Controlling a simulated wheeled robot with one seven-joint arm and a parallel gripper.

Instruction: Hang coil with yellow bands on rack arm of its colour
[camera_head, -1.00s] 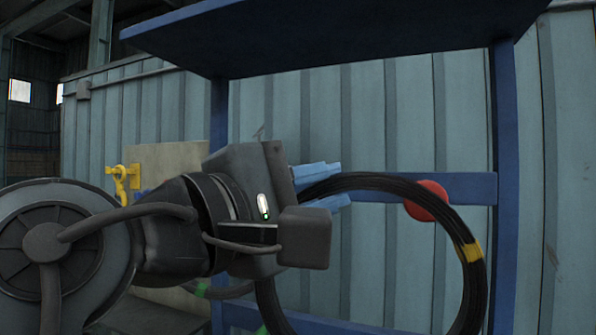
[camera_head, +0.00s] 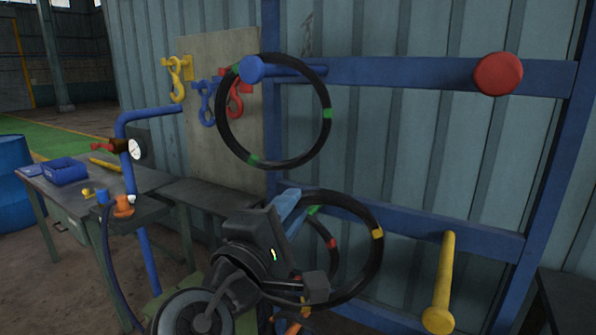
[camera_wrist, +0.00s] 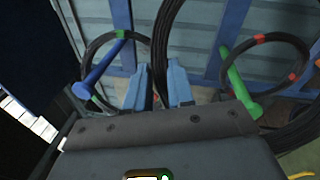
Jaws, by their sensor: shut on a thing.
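The black coil with yellow bands (camera_head: 382,255) is held by my gripper (camera_head: 288,207), whose light blue fingers are shut on its upper left side. The coil hangs in front of the rack's lower part, left of and apart from the yellow rack arm (camera_head: 445,270). The yellow arm is bare and ends in a round yellow cap. In the wrist view, the held coil (camera_wrist: 161,38) passes between the fingers of my gripper (camera_wrist: 161,85), with the blue arm (camera_wrist: 98,70) to the left and the green arm (camera_wrist: 237,86) to the right.
A green-banded coil (camera_head: 327,132) hangs on the blue arm. A red-banded coil (camera_head: 333,258) is behind the held coil, at the green arm. The red arm (camera_head: 498,74) is bare. A workbench (camera_head: 90,185) stands left, with a blue post and gauge beside it.

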